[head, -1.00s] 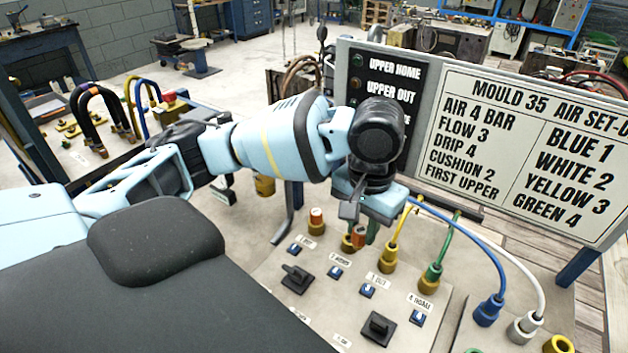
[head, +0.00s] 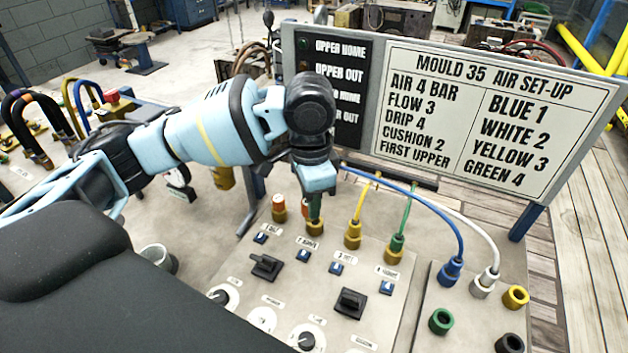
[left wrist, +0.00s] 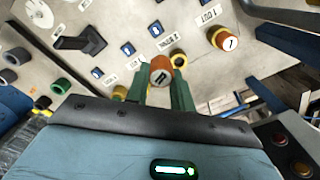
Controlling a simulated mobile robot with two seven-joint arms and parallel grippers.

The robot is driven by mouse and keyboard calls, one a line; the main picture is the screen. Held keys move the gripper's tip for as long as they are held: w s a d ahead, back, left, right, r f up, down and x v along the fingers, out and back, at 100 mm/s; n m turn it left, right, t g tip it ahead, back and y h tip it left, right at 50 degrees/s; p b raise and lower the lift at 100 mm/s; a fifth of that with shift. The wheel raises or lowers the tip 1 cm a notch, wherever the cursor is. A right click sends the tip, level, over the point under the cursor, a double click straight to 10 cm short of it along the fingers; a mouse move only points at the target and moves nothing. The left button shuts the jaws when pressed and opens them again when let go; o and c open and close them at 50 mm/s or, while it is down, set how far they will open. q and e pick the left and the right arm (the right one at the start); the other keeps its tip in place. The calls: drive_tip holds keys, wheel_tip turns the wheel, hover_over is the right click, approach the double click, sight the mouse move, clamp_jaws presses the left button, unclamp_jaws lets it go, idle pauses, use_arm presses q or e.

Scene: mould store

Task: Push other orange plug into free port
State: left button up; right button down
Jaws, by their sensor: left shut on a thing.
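My left gripper (head: 314,212) is shut on an orange plug (left wrist: 160,72), held between its green fingertips in the left wrist view. In the head view the fingers point down just above the second brass port (head: 315,229), and the gripper mostly hides the plug. The left wrist view shows a brass port with a dark opening (left wrist: 179,57) close beside the plug; I cannot tell whether the plug touches it. Another orange plug (head: 279,202) stands upright in the first brass port; it also shows in the left wrist view (left wrist: 226,41). My right gripper is not in view.
Yellow (head: 361,205) and green (head: 401,220) hoses occupy the brass ports to the right. Blue (head: 451,270) and white (head: 484,283) hoses meet the lower right panel. Black switches (head: 265,267) stand in front. The set-up sign (head: 465,120) rises behind.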

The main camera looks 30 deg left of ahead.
use_arm(q)
drive_tip(key=w+m, duration=0.1)
drive_tip(key=m, duration=0.6)
drive_tip(key=w+a+m, duration=0.1)
drive_tip(key=w+m, duration=0.1)
drive_tip(key=m, duration=0.5)
drive_tip(key=w+m+p, duration=0.1)
drive_tip(key=m, duration=0.7)
drive_tip(key=shift+w+a, duration=0.2)
drive_tip(key=shift+a, duration=0.05)
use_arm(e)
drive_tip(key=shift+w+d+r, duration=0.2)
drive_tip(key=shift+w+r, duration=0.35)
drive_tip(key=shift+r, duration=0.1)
use_arm(q)
drive_tip(key=shift+f, duration=0.15)
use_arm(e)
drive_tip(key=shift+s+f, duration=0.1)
